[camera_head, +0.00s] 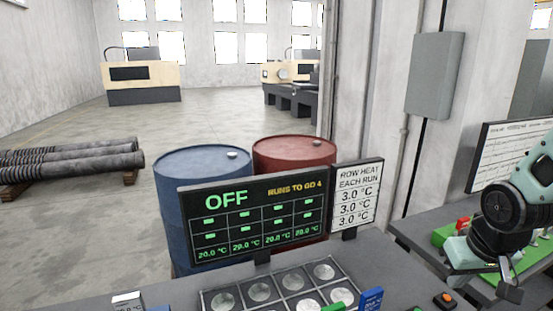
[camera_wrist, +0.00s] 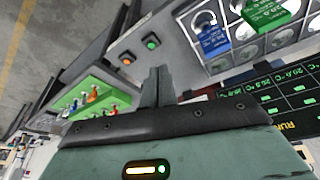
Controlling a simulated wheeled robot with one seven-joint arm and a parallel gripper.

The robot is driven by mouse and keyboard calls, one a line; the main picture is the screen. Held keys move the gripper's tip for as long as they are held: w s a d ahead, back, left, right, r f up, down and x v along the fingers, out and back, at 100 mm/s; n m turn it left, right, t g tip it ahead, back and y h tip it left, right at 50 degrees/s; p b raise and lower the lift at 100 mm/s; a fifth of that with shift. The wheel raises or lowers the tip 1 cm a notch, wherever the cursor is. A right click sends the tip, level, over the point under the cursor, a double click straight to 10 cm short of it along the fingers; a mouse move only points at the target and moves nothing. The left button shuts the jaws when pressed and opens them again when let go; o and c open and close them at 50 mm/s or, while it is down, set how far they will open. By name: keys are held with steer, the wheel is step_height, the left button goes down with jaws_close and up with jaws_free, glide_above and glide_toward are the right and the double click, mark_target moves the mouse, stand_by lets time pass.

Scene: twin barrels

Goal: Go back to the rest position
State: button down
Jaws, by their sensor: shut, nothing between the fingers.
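My arm comes in at the right edge of the head view, and my gripper (camera_head: 509,291) hangs at its lower end, over the right-hand bench area. In the wrist view my gripper (camera_wrist: 155,88) shows its fingers together, with nothing held between them. It is apart from the tray and the blocks. No mark for a rest position shows in either view.
A tray with round wells (camera_head: 292,284) stands on the front bench, with a blue block (camera_head: 371,299) and a green block (camera_head: 335,307) at it. A dark display (camera_head: 252,218) reads OFF. An orange button (camera_wrist: 127,58) and a green button (camera_wrist: 151,41) sit nearby. Barrels stand behind.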

steer(key=s+a+f+n+g+y+b, duration=0.1)
steer(key=s+a+n+g+b, duration=0.2)
steer(key=s+a, duration=1.4)
steer(key=a+n+b, duration=0.2)
steer(key=a+n, duration=0.2)
steer(key=n, duration=0.1)
steer(key=shift+s+b, duration=0.35)
